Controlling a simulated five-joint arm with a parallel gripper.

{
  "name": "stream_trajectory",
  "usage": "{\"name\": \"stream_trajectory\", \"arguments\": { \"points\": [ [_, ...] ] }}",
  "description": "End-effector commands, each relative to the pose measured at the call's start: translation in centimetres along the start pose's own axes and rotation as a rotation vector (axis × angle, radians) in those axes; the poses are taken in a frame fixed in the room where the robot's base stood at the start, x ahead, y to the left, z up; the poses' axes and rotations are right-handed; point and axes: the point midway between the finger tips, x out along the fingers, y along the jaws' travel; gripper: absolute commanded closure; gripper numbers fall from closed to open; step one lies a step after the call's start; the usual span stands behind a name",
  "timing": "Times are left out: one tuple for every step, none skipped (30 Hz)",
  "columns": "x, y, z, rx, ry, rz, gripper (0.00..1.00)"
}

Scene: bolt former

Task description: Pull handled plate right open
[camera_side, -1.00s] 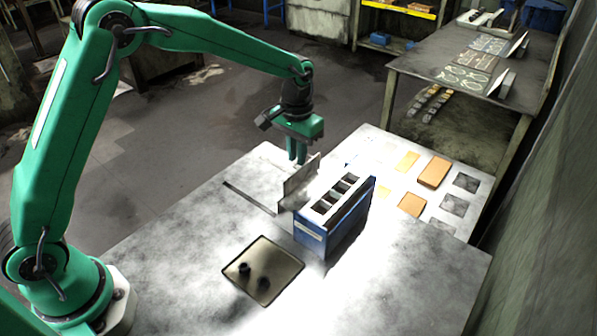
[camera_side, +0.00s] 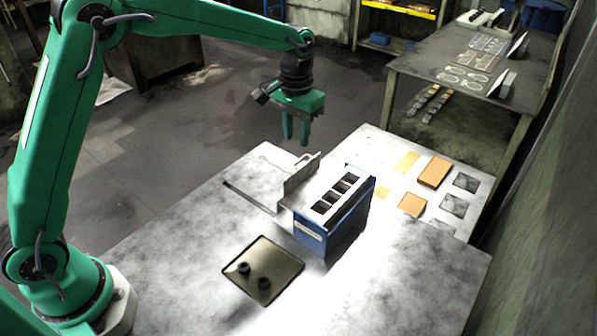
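The handled plate (camera_side: 300,174) is a thin grey upright plate on the table, just left of the blue box (camera_side: 312,234) with a row of dark openings in its pale top. A flat grey surface shows between the plate and the box.
A dark square tray (camera_side: 280,262) with two small black round parts lies in front of the box. A pale board (camera_side: 385,190) with orange blocks and dark squares lies to the right. A dark slot runs across the table at left.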

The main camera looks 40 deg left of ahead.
Motion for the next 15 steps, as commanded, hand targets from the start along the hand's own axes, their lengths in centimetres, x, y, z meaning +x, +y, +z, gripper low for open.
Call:
{"name": "stream_trajectory", "arguments": {
  "points": [
    [-0.7,0.0,-0.1,0.0,0.003,0.001,0.7],
    [-1.0,0.0,-0.1,0.0,0.003,0.001,0.7],
    [-1.3,0.0,-0.1,0.0,0.003,0.0,0.7],
    [-1.5,0.0,-0.1,0.0,0.003,0.0,0.7],
    [-1.7,0.0,-0.1,0.0,0.002,0.0,0.7],
    [-1.9,-0.1,0.0,-0.001,0.002,0.0,0.7],
    [-2.0,-0.1,0.0,-0.001,0.001,0.0,0.7],
    [-2.1,-0.1,0.0,-0.001,0.0,0.0,0.7],
    [-2.1,-0.1,0.0,-0.001,0.0,0.0,0.7],
    [-2.2,-0.1,0.0,-0.001,0.0,0.0,0.7],
    [-2.2,-0.1,0.0,-0.001,0.0,0.0,0.7],
    [-2.2,-0.1,0.0,-0.001,0.0,0.0,0.7],
    [-2.2,-0.1,0.0,-0.001,0.0,0.0,0.7],
    [-2.2,-0.1,0.0,-0.001,0.0,0.0,0.7],
    [-2.2,-0.1,0.0,-0.001,0.0,0.0,0.7]
  ]
}}
